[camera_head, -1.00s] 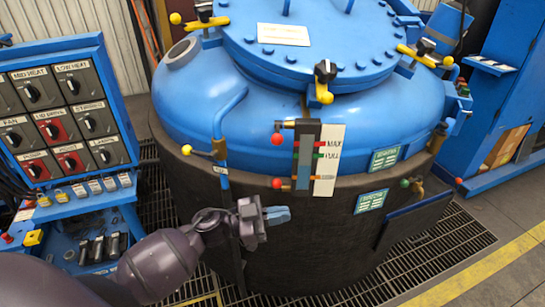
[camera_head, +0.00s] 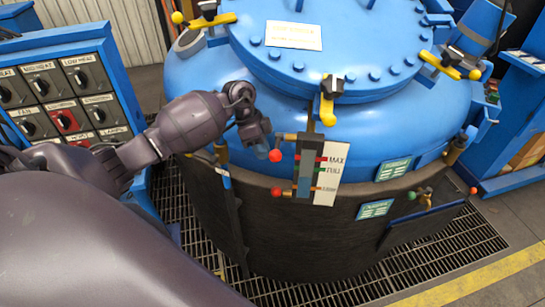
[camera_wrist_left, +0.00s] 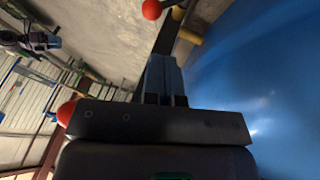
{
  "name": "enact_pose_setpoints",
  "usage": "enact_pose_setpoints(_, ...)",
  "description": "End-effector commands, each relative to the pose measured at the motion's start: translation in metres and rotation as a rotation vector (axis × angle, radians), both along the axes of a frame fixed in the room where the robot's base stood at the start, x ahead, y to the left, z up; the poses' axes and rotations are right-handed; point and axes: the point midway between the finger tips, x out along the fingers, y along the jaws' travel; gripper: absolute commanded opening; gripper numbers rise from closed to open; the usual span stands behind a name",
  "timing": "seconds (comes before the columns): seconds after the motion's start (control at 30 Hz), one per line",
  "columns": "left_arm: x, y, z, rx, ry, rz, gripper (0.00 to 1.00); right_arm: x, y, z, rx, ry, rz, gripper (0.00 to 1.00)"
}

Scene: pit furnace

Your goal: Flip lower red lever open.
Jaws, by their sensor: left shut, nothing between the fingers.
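The level gauge (camera_head: 307,165) stands on the front of the blue furnace vessel. Its upper lever ends in a red ball (camera_head: 274,155) and its lower lever in another red ball (camera_head: 277,192). My left gripper (camera_head: 262,152) is shut and empty, just left of the upper red ball and above the lower one. I cannot tell whether it touches the upper ball. In the left wrist view, the shut fingers (camera_wrist_left: 163,68) lie between two red balls, one at the top (camera_wrist_left: 152,9) and one at the left (camera_wrist_left: 66,113). A small gripper-like part, probably my right gripper (camera_wrist_left: 40,41), shows far off.
The blue vessel (camera_head: 210,75) curves close beside my left gripper. Yellow-handled lid clamps (camera_head: 327,100) stick out above. A control panel (camera_head: 68,95) stands left, partly behind my arm. A black side plate (camera_head: 425,222) projects at the lower right. Floor grating surrounds the base.

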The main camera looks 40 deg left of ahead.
Motion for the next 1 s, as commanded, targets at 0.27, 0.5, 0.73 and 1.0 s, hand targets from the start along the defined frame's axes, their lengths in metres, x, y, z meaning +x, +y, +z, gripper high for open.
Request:
enact_pose_setpoints(0.27,-0.001,-0.015,-0.032,-0.004,-0.002,-0.002,0.00,-0.009,-0.003,-0.022,-0.004,0.012,-0.003,0.43)
enact_pose_setpoints(0.5,-0.001,-0.025,-0.054,-0.005,-0.002,-0.002,0.00,0.007,0.000,-0.027,-0.004,-0.028,0.004,0.43)
enact_pose_setpoints(0.73,-0.002,-0.034,-0.073,-0.004,-0.001,-0.002,0.00,0.011,0.001,-0.042,-0.004,-0.033,0.008,0.43)
enact_pose_setpoints(1.0,-0.003,-0.041,-0.082,-0.005,-0.001,-0.002,0.00,0.007,0.000,-0.056,-0.003,-0.020,0.007,0.43)
